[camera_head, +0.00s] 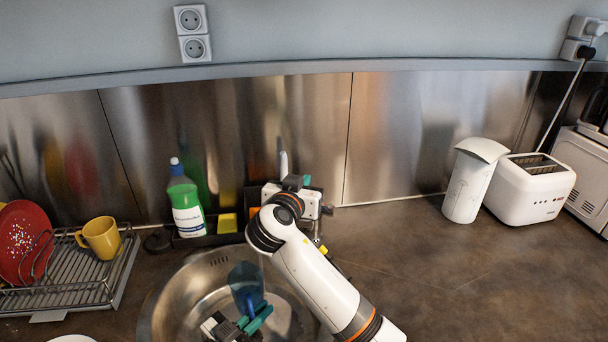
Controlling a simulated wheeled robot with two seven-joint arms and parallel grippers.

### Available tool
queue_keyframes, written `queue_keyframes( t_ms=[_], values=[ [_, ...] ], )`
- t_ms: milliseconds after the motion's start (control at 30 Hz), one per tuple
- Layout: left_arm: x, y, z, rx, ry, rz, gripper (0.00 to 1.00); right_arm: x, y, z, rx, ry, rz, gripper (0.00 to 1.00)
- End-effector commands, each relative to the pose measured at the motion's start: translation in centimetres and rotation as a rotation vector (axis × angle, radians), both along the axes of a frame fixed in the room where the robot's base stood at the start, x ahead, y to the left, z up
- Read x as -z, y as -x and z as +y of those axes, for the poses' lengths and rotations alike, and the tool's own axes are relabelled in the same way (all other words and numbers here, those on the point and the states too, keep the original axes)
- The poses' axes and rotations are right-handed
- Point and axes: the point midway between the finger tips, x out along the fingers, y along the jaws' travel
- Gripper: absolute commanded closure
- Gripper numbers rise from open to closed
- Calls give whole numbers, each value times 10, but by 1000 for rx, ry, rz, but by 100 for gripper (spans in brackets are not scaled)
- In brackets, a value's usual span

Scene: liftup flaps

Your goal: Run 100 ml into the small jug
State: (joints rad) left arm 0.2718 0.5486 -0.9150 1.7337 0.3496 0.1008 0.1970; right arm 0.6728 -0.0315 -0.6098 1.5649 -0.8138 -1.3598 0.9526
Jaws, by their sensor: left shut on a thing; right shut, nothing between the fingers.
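The small jug, translucent blue (245,280), is held over the steel sink basin (172,300). My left gripper (256,319), with teal fingers, is shut on the lower part of the jug, seemingly at its handle. I cannot tell whether there is water in the jug. My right gripper (297,183) is shut and empty behind the sink. The tap is mostly hidden behind my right arm; a bit of metal (318,241) shows beside the arm. I cannot see any running water.
A green soap bottle (187,205) and a yellow sponge (227,223) stand behind the sink. A drying rack (75,292) holds a red plate (22,240) and a yellow mug (101,238). A white canister (466,190) and toaster (530,190) stand right. The right counter is clear.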

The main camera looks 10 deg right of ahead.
Motion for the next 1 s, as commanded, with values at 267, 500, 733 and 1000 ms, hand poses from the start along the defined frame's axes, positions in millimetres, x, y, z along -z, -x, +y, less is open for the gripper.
queue_keyframes(
  t_ms=[267, 500, 733, 1000],
  values=[
    [-1, 0, 0, 0, 1, -2, 100, 1, 1, 0, 0, 0, 0, 100],
    [-1, 0, 0, 0, 1, -2, 100, 12, 8, 4, 0, 35, -63, 100],
    [-1, 0, 0, 0, 1, -2, 100, 35, 23, 13, -3, 96, -186, 100],
    [-1, 0, 0, 0, 1, -2, 100, 51, 31, 16, -2, 95, -188, 100]
  ],
)
